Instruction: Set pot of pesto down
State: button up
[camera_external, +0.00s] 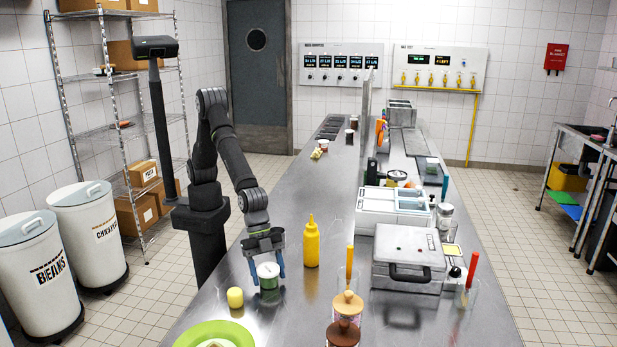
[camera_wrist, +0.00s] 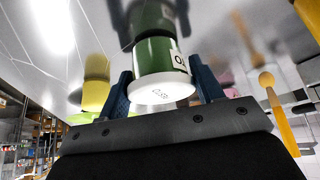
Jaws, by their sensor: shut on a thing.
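The pot of pesto (camera_external: 268,277) is a small green pot with a white lid. My gripper (camera_external: 267,268) has its blue fingers on either side of the pot, shut on it, near the front left part of the steel counter (camera_external: 303,221). In the wrist view the pot (camera_wrist: 157,60) sits between the two blue fingers (camera_wrist: 165,92), its white lid toward the camera and part of a label showing. The pot looks upright. Its base is at or very close to the counter; I cannot tell whether it touches.
A yellow squeeze bottle (camera_external: 311,243) stands right of the pot. A small yellow item (camera_external: 235,297) is just left of it. A green plate (camera_external: 190,336) lies at the front left. Jars with wooden lids (camera_external: 345,318) stand front right.

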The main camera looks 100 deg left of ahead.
jog(key=shift+f, duration=0.2)
jog(key=o, duration=1)
jog(key=shift+r, duration=0.25)
jog(key=v, duration=1.2)
jog(key=shift+f, duration=0.1)
